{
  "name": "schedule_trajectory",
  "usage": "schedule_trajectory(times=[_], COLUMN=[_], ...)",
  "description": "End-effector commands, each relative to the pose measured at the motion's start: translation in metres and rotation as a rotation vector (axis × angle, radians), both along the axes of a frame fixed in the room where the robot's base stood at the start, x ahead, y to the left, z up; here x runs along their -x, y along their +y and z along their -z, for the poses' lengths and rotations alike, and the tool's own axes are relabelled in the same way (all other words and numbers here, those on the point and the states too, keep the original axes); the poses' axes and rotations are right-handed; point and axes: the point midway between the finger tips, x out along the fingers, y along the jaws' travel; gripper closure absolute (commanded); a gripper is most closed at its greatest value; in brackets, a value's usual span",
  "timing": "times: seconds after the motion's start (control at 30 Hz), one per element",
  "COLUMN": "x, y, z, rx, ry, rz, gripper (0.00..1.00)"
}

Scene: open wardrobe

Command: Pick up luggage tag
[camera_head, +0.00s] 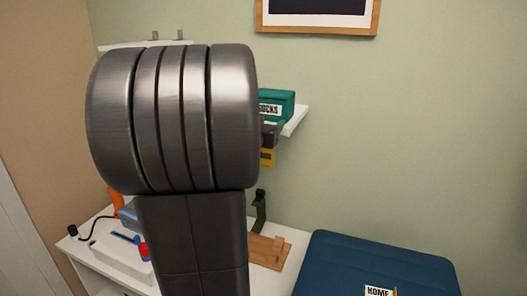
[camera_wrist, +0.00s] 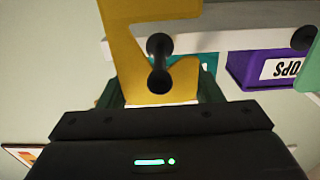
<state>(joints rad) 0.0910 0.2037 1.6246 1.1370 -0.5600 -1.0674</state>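A yellow tag (camera_head: 267,158), which appears to be the luggage tag, hangs below the wall shelf in the head view. In the wrist view, a large yellow shape (camera_wrist: 165,80) that seems to be this tag stands in front of my gripper (camera_wrist: 160,95). A black peg with round ends (camera_wrist: 159,62) overlaps the tag. Dark green finger-like parts stand apart on either side of the tag's near end. I cannot tell if they touch it.
A white shelf (camera_head: 295,121) carries a teal box (camera_head: 277,103). A purple box (camera_wrist: 270,66) shows upside down in the wrist view, near another peg (camera_wrist: 303,38). A cluttered white cabinet (camera_head: 290,238) and a blue suitcase (camera_head: 375,262) stand below. The wall at right is clear.

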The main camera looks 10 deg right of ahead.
Motion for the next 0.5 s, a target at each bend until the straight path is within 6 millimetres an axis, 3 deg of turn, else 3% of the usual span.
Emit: schedule_trajectory(times=[0.03, 0.17, 0.5], x=[0.0000, 0.0001, 0.0002], y=[0.0001, 0.0002, 0.0001], z=[0.0000, 0.0001, -0.0012], rx=[0.000, 0.000, 0.000], ry=[0.000, 0.000, 0.000], rz=[0.000, 0.000, 0.000], gripper=[0.52, 0.76, 0.77])
